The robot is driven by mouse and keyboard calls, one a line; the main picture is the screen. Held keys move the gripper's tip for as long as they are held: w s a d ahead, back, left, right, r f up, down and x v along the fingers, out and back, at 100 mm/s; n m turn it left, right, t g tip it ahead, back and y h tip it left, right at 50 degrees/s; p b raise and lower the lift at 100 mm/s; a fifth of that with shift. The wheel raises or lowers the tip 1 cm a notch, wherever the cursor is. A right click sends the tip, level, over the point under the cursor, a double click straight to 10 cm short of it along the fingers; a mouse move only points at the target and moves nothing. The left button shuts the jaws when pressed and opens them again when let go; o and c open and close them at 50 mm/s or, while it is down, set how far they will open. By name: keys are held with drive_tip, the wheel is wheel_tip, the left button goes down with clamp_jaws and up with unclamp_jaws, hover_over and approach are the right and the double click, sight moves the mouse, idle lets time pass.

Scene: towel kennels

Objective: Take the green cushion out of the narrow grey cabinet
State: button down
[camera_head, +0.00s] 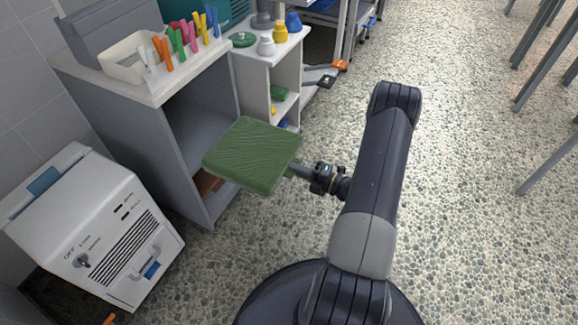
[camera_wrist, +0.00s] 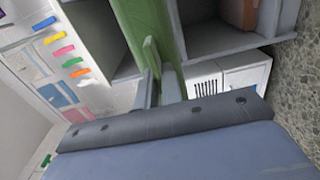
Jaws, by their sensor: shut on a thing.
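The green cushion (camera_head: 254,154) is a flat square, held in the air in front of the open grey cabinet (camera_head: 137,119). My gripper (camera_head: 293,171) is shut on the cushion's near right edge. In the wrist view the cushion (camera_wrist: 133,20) rises away from the fingers (camera_wrist: 158,85), which pinch its edge. The cushion covers part of the cabinet's opening in the head view. The cabinet's upper compartment looks empty where it shows. A brown thing (camera_head: 207,185) lies in its lower part, and it also shows in the wrist view (camera_wrist: 238,13).
A white bin (camera_head: 131,51) and several coloured pegs (camera_head: 190,35) stand on the cabinet top. A white box-shaped machine (camera_head: 105,232) stands at the left. A white shelf (camera_head: 287,85) with bottles adjoins the cabinet.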

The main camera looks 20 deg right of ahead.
wheel_tip(320, 180, up, 14)
drive_tip(key=s+d+p, duration=0.2)
drive_tip(key=p, duration=0.9)
drive_tip(key=shift+s, duration=0.4)
drive_tip(key=shift+d+r, duration=0.1)
